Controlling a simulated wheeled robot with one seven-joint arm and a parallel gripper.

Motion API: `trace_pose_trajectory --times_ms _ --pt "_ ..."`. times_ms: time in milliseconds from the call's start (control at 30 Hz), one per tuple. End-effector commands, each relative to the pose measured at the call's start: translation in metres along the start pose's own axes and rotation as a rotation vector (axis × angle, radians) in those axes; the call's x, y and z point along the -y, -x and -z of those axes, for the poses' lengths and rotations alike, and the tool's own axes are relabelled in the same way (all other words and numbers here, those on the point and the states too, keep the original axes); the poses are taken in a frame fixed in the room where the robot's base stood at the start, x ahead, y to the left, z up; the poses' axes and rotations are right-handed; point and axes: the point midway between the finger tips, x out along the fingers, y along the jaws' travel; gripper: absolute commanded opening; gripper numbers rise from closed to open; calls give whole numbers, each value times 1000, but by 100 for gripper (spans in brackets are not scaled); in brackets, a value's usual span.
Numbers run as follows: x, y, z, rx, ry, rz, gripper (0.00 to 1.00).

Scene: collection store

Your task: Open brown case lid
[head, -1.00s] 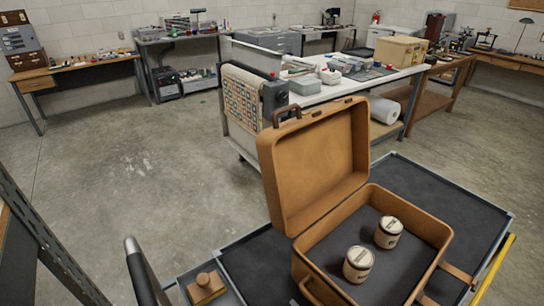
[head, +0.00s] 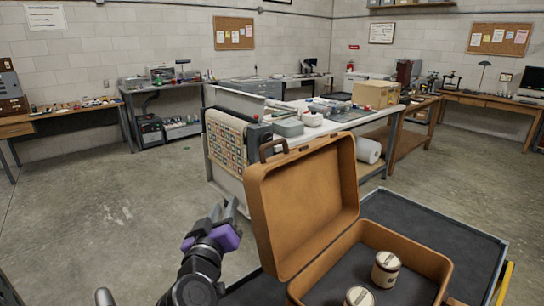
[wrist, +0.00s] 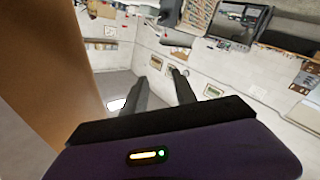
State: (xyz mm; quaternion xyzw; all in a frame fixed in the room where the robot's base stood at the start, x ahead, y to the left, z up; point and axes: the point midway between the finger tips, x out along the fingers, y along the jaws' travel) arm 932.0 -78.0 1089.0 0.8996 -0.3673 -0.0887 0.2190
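The brown case (head: 425,262) stands on the dark cart top with its lid (head: 305,205) raised upright and tilted back. A handle (head: 273,149) shows at the lid's top left. Two cream jars (head: 386,268) sit inside the case; the nearer one is cut off by the picture's lower edge. My gripper (head: 224,207) is left of the lid, with its fingers pointing up and apart. In the wrist view the gripper (wrist: 157,77) is open with nothing between the fingers, and a brown surface (wrist: 40,70), likely the lid, fills the left side.
The dark cart top (head: 440,230) extends behind and right of the case. A white workbench (head: 345,118) with a cardboard box (head: 376,94) and other objects stands behind the lid. Open concrete floor (head: 110,220) lies to the left.

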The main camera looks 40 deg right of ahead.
Motion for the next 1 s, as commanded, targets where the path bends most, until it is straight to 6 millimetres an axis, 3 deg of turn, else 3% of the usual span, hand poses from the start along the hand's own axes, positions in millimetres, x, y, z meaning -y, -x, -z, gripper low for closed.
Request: trace_pose_trajectory --times_ms 33,200,467,600,800,1000 --pt "-6 -6 24 1 -31 -52 33" --pt "-41 -12 88 25 -129 -230 33" --pt "-92 -1 153 70 -273 -440 33" --pt "-112 16 134 148 -336 -588 33" --pt "-124 30 116 195 -383 -693 33" --pt "-136 20 109 201 -388 -706 33"
